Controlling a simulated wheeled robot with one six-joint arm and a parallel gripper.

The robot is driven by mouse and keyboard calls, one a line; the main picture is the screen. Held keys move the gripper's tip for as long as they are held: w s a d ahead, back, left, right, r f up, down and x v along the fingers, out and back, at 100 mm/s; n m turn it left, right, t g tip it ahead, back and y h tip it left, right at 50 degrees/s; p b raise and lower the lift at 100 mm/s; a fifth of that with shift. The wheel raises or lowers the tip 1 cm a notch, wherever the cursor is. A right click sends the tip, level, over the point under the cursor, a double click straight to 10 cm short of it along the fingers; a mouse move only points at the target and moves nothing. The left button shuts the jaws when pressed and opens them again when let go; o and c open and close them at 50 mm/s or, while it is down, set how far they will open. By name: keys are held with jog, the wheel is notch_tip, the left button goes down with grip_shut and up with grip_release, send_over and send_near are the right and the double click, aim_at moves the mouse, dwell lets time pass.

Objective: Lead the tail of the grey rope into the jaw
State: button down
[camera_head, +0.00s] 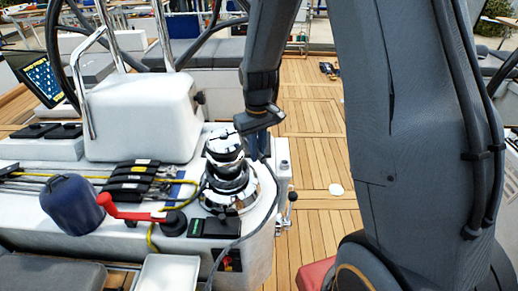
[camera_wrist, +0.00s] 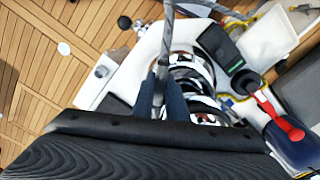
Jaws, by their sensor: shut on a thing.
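The winch (camera_head: 226,160) is a chrome drum with dark bands on the white cockpit console; it also shows behind the fingers in the wrist view (camera_wrist: 198,80). Dark turns lie around its drum, but I cannot tell rope from drum there. The jaw is at the winch's top; its slot is not clear. My gripper (camera_head: 257,150) points down just right of the winch top, its blue fingers shut on the grey rope (camera_head: 272,180). The rope hangs below the fingers and curves down left over the console's front edge. In the wrist view the rope (camera_wrist: 167,32) runs between the fingers (camera_wrist: 163,100).
Left of the winch are a red-handled winch handle (camera_head: 130,213), a blue drum-shaped thing (camera_head: 72,204) and black rope clutches (camera_head: 135,178). A white bin (camera_head: 167,272) stands in front. A small lever (camera_head: 291,197) sits on the console's right side. The teak deck (camera_head: 312,160) is mostly clear.

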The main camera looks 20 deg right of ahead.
jog(key=shift+s+a+m+p, duration=0.35)
jog(key=shift+s+a+m, duration=0.2)
jog(key=shift+s+m, duration=0.3)
jog(key=shift+w, duration=0.1)
jog(key=shift+s+a+m+p, duration=0.3)
jog(key=shift+s+a+m, duration=0.15)
jog(key=shift+m, duration=0.3)
jog(key=shift+s+a+m+p, duration=0.35)
jog(key=shift+a+m, duration=0.2)
jog(key=shift+m, duration=0.15)
jog(key=shift+s+a+m+p, duration=0.25)
jog(key=shift+s+a+m, duration=0.05)
jog(key=shift+a+m, duration=0.25)
jog(key=shift+s+a+m+p, duration=0.2)
jog(key=shift+s+a+m, duration=0.05)
jog(key=shift+a+m, duration=0.3)
jog(key=c, duration=1.2)
grip_release()
jog(key=shift+d, duration=0.1)
jog(key=shift+r, duration=0.15)
